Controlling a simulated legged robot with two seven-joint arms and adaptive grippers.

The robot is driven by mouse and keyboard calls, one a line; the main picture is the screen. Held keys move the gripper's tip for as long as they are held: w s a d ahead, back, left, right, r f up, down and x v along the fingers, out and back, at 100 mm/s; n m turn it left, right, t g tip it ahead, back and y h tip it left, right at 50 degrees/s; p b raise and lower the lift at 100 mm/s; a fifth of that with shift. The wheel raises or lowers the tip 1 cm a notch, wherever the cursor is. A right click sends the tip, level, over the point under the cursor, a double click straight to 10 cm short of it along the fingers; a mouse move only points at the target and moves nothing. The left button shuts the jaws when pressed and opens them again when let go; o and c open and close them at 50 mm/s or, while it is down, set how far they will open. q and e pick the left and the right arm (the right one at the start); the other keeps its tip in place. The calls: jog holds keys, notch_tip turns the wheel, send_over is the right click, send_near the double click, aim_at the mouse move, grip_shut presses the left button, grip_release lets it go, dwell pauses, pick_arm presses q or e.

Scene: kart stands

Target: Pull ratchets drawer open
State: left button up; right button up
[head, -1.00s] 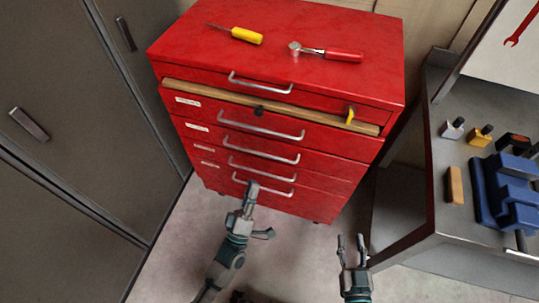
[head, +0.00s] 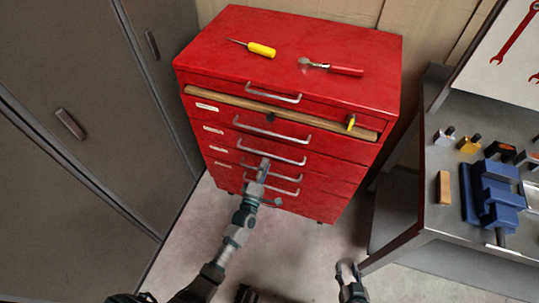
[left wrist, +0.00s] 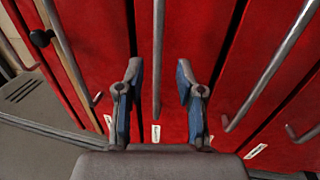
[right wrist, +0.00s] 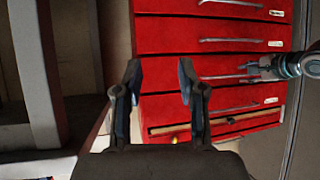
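The red tool cabinet (head: 285,115) has a stack of drawers with metal bar handles and small white labels on the left side. I cannot read the labels. My left gripper (head: 264,166) is in front of the lower drawers, close to the handles. In the left wrist view my left gripper (left wrist: 157,80) is open. A drawer handle (left wrist: 158,45) lines up with the gap between its fingers, which are not closed on it. A label (left wrist: 155,133) sits below that handle. My right gripper (head: 347,270) is open and empty, low in the head view, away from the cabinet.
A yellow screwdriver (head: 260,49) and a red-handled ratchet (head: 335,68) lie on the cabinet top. A wooden strip (head: 270,110) runs under the top drawer. Grey lockers (head: 75,110) stand left. A workbench (head: 430,190) with a blue vise (head: 490,200) stands right.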

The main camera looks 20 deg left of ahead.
aim_at(269, 155)
pick_arm(q)
jog(key=w, duration=0.2)
jog(key=w+r, duration=0.1)
jog(key=w, duration=0.2)
jog(key=shift+b, duration=0.35)
pick_arm(e)
jog(key=shift+w+a+r+t, duration=0.2)
jog(key=shift+w+r+t, duration=0.2)
jog(key=shift+w+r, duration=0.1)
jog(key=shift+w+a+r+t, duration=0.2)
jog(key=shift+w+r+t, duration=0.15)
jog(key=shift+r+t, duration=0.1)
pick_arm(q)
jog(key=shift+s, duration=0.1)
jog(key=shift+c, duration=0.3)
jog(key=shift+d, duration=0.1)
grip_shut()
